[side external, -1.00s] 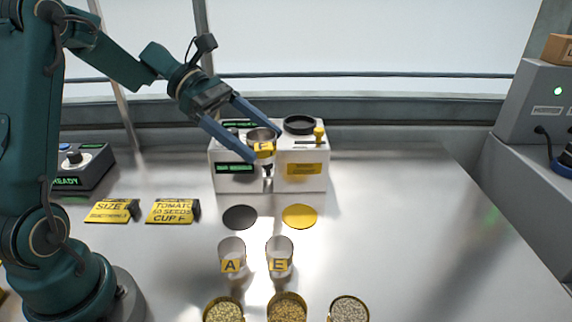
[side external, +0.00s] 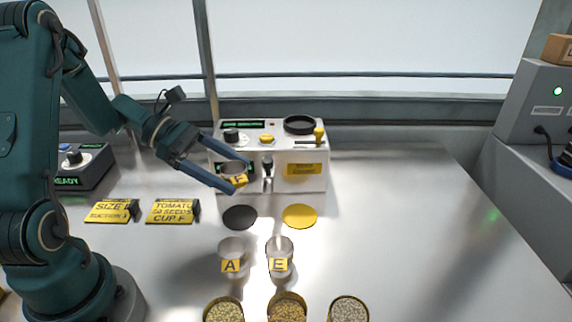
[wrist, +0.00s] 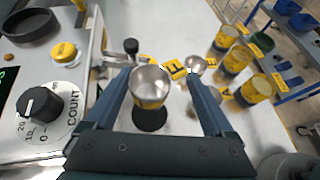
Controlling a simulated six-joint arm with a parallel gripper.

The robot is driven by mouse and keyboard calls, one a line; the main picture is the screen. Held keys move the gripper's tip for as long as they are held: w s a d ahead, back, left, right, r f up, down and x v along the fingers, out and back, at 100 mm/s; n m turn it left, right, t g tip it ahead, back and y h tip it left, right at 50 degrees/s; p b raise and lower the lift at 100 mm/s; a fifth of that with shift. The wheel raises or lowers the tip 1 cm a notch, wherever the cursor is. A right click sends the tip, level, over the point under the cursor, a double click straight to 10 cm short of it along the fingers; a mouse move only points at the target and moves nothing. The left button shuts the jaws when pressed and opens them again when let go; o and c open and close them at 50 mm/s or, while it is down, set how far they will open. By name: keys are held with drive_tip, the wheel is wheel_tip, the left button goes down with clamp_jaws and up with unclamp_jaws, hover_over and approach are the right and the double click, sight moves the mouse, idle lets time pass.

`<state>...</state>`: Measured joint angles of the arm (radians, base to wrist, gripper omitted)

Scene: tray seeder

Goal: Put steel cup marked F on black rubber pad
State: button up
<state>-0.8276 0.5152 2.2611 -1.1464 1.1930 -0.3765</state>
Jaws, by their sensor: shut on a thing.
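The steel cup marked F (side external: 233,171) is held in the air between the fingers of my gripper (side external: 236,175), in front of the white machine. In the wrist view the cup (wrist: 150,86) sits between both blue fingers, its open top facing the camera. My gripper is shut on it. The black rubber pad (side external: 239,217) lies flat on the steel table below the held cup, bare on top. In the wrist view the pad (wrist: 150,120) shows partly behind the cup.
Steel cups marked A (side external: 232,254) and E (side external: 279,254) stand in front of the pads. A yellow pad (side external: 299,216) lies to the right of the black one. The white counting machine (side external: 300,178) stands behind. Several seed tins line the front. The table's right side is clear.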

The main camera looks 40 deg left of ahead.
drive_tip(key=shift+f, duration=3.8)
drive_tip(key=shift+f, duration=0.15)
drive_tip(key=o, duration=1.1)
